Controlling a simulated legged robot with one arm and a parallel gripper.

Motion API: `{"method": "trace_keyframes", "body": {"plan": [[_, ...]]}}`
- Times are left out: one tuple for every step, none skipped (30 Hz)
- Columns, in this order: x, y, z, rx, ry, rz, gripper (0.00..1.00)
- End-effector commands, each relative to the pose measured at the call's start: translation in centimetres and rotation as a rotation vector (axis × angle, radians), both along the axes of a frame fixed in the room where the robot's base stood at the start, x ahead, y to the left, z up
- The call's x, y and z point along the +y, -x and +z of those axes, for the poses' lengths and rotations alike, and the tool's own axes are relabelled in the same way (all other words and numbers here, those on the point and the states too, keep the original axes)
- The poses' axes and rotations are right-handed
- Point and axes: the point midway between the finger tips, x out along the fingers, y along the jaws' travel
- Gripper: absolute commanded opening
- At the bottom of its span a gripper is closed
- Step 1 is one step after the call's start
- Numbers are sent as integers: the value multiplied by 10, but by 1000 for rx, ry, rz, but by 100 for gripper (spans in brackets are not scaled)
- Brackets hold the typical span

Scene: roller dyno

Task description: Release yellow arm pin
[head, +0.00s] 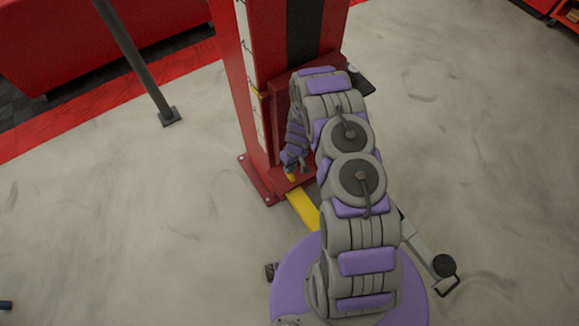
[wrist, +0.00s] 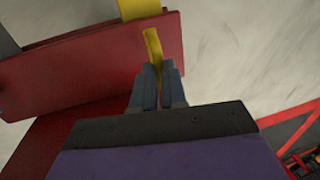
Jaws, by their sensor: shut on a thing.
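The yellow arm pin (wrist: 153,44) shows in the wrist view as a narrow yellow piece rising between my fingertips, in front of a dark red plate. My gripper (wrist: 160,72) is shut on it, with the two blue-grey fingers close together. In the head view the pin (head: 291,177) is a small yellow spot just below my gripper (head: 294,167), at the foot of the red post. The yellow lift arm (head: 302,207) reaches out from the red carriage and also shows at the top of the wrist view (wrist: 139,8). The pin's lower end is hidden.
The tall red lift post (head: 239,100) stands left of my arm, its base plate (head: 262,188) on the concrete floor. A grey arm with a round black pad (head: 444,265) lies to the right. A dark pole (head: 135,55) stands at left. Open floor lies left and right.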

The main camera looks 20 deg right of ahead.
Motion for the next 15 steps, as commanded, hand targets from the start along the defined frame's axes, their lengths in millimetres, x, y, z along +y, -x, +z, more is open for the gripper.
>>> {"method": "trace_keyframes", "body": {"plan": [[0,-1,2,-2,-1,-1,14],[0,-1,2,-3,-1,-2,17],[0,-1,2,-3,-1,-2,20],[0,-1,2,-2,-1,0,23],[0,-1,1,-2,-1,0,26],[0,-2,1,-2,-1,0,30],[0,-2,1,-1,0,0,33],[0,-2,1,-1,0,0,36],[0,-2,1,-1,0,0,38],[0,-2,1,-1,0,0,38],[0,-2,1,-1,0,0,38],[0,-2,1,-1,0,0,38],[0,-2,1,-1,0,0,38],[0,-2,0,-1,0,0,38],[0,-2,1,-1,0,0,38]]}}
